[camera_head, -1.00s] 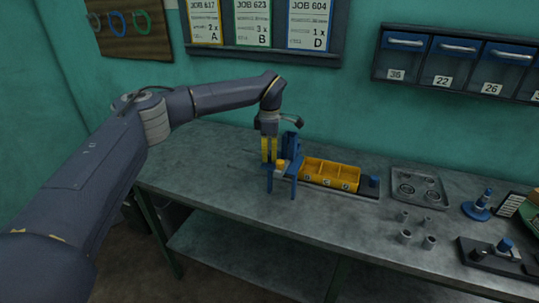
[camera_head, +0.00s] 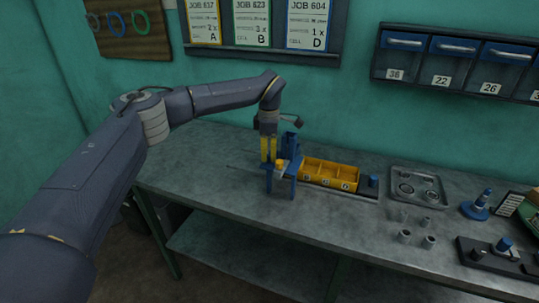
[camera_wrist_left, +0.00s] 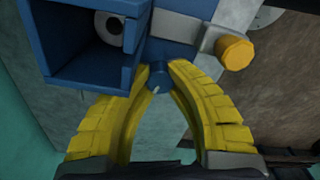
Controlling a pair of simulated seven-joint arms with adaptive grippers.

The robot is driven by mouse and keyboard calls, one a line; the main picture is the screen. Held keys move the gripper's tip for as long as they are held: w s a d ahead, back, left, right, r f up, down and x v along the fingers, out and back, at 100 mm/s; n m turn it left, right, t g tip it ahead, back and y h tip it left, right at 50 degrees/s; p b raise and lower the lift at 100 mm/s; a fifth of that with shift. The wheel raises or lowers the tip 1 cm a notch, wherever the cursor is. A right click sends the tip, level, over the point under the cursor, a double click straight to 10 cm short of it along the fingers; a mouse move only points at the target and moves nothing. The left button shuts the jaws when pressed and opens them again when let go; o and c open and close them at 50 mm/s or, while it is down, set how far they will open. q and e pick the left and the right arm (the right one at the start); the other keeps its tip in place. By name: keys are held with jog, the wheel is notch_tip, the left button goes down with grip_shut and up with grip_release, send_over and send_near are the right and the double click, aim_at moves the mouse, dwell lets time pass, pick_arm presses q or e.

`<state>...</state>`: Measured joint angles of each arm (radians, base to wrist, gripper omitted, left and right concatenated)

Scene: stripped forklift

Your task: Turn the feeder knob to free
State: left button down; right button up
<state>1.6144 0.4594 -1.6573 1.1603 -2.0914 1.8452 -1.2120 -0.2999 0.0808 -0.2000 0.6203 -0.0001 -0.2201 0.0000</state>
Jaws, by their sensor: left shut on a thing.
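The feeder (camera_head: 291,165) is a blue upright frame on the bench, with a square blue chute (camera_wrist_left: 75,55) in the left wrist view. Its small blue knob (camera_wrist_left: 158,76) has a pale mark on its face and sits between my left fingertips. My left gripper (camera_head: 268,160) reaches down at the feeder from above. In the left wrist view its yellow fingers (camera_wrist_left: 160,82) are shut on the knob from both sides. Any lettering beside the knob cannot be read. My right gripper is not in view.
A yellow bin (camera_head: 330,175) with compartments sits right of the feeder on a dark rail. A yellow-orange cap (camera_wrist_left: 234,51) sticks out close to the right finger. A grey tray (camera_head: 418,187) and several metal cylinders (camera_head: 405,236) stand further right. The bench front left is clear.

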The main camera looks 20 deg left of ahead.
aim_at(268, 154)
pick_arm(q)
jog(key=shift+a, duration=0.25)
jog(key=c, duration=1.3)
grip_release()
jog(key=shift+s+a, duration=0.1)
jog(key=shift+c, duration=0.2)
jog(key=shift+o, duration=1.2)
jog(key=shift+d, duration=0.2)
notch_tip(268, 154, up, 12)
